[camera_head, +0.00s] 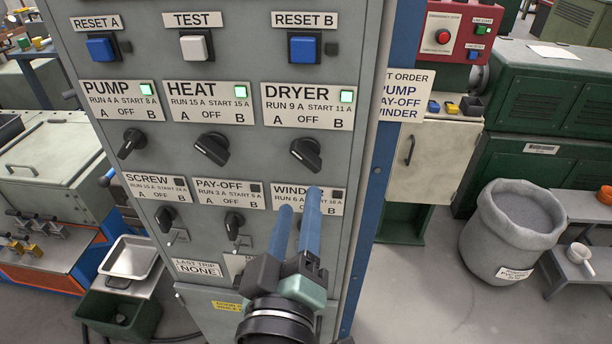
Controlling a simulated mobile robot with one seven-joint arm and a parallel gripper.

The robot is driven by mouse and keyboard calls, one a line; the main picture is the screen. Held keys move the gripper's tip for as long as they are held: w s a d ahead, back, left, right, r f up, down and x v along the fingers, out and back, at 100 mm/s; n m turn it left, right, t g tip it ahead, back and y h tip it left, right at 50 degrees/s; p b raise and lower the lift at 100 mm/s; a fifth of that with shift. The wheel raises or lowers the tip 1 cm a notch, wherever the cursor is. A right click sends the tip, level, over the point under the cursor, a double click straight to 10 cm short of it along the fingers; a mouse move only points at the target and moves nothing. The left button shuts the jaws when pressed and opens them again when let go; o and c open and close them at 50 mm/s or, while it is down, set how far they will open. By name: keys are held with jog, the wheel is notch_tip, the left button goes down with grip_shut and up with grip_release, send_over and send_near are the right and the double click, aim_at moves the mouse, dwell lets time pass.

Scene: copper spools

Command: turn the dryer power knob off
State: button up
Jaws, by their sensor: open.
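The dryer knob (306,154) is a black rotary knob under the DRYER label (307,106) on the grey control panel. Its bar slants from upper left to lower right, toward the B side, and the green lamp (347,96) at the label's corner is lit. My gripper (299,202) is open and empty, with two blue fingers pointing up the panel. The fingertips are below the dryer knob, in front of the WINDER label, apart from the dryer knob.
The heat knob (211,149) and pump knob (132,144) are to the left, both with lit lamps. The screw knob (166,219) and pay-off knob (234,223) are below them. A blue post (380,150) edges the panel's right side. A grey bin (512,235) stands farther right.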

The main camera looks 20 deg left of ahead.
aim_at(306, 163)
jog(key=p+x, duration=0.2)
jog(key=x, duration=0.6)
jog(key=shift+w+a+p, duration=0.15)
jog(key=shift+w+p, duration=0.15)
jog(key=shift+w, duration=0.15)
grip_shut()
